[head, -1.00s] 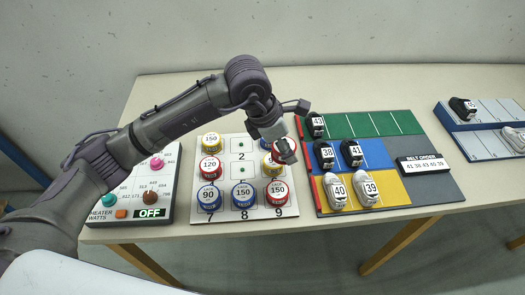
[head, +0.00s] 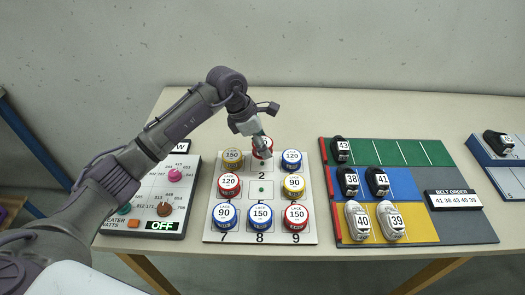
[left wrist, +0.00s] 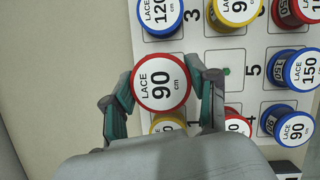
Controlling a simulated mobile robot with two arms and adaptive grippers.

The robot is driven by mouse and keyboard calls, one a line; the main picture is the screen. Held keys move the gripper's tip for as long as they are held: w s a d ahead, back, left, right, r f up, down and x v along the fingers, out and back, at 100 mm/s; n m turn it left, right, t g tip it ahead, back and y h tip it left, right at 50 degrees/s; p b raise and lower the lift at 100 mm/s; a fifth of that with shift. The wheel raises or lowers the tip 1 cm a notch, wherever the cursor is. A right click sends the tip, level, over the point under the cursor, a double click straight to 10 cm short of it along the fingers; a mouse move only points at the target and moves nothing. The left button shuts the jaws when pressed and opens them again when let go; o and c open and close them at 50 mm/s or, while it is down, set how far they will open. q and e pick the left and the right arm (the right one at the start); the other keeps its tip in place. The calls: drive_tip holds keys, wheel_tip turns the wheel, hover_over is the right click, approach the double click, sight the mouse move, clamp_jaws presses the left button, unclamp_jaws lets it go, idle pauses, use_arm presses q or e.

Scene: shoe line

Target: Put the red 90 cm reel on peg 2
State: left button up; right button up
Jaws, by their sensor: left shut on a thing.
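The red 90 cm reel (left wrist: 161,82) has a white top reading LACE 90 in the left wrist view. My left gripper (head: 260,140) is shut on it, one finger on each side. In the head view the red reel (head: 262,153) is at the peg 2 place of the white board (head: 262,208), partly hidden by the gripper. It looks a little higher than the neighbouring reels. Peg 2 is hidden beneath it; I cannot tell whether the reel touches the peg. My right gripper is not in view.
A yellow 150 reel (head: 232,160) and a blue 120 reel (head: 291,160) flank the peg 2 place. The middle peg 5 (head: 261,189) is bare. Several other reels fill the board. A heater panel (head: 150,205) stands left and a shoe board (head: 400,155) right.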

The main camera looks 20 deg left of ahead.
sight(262, 162)
use_arm(q)
wheel_tip(262, 162, down, 4)
drive_tip(key=shift+r+p, duration=0.1)
drive_tip(key=shift+p, duration=0.4)
drive_tip(key=shift+f+b, duration=0.6)
drive_tip(key=shift+f, duration=0.05)
drive_tip(key=o, duration=1.1)
drive_tip(key=shift+o, duration=0.2)
